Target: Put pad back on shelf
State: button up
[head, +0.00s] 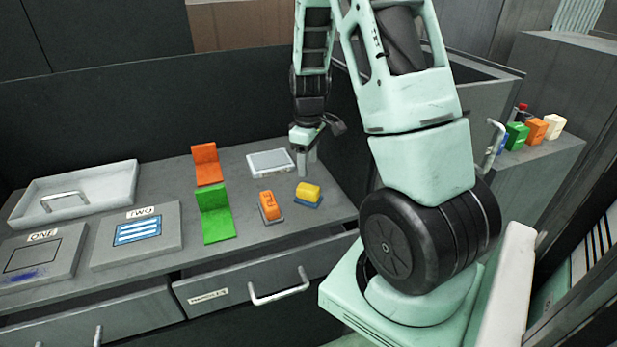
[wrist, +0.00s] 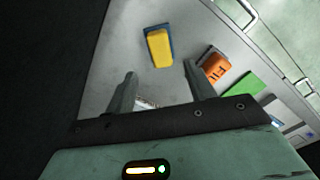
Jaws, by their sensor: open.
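A flat pale-grey pad with a light face (head: 270,162) lies on the grey counter (head: 150,175), near its back right. My gripper (head: 307,164) points down just to the right of the pad in the head view. In the wrist view my gripper (wrist: 160,68) has its two fingers apart with nothing held between them. A small whitish patch, perhaps the pad's edge, shows low between the fingers there; most of the pad is hidden. I cannot tell which surface is the shelf.
A yellow block on a blue base (head: 308,194) and an orange block (head: 270,206) stand in front of my gripper. Orange (head: 207,165) and green (head: 215,214) angled pieces, panels ONE (head: 38,258) and TWO (head: 138,235), and a white tray (head: 75,190) lie left.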

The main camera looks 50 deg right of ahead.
jog(key=a+r+n+y, duration=0.1)
jog(key=a+r, duration=0.3)
jog(key=a, duration=0.9)
jog(key=a+r+n, duration=0.2)
jog(key=a+r, duration=0.2)
jog(key=a, duration=0.9)
jog(key=s+a+r+n, duration=0.2)
jog(key=s+a, duration=1.2)
jog(key=s, duration=0.3)
jog(key=shift+a+r, duration=0.15)
jog(key=shift+a, duration=0.15)
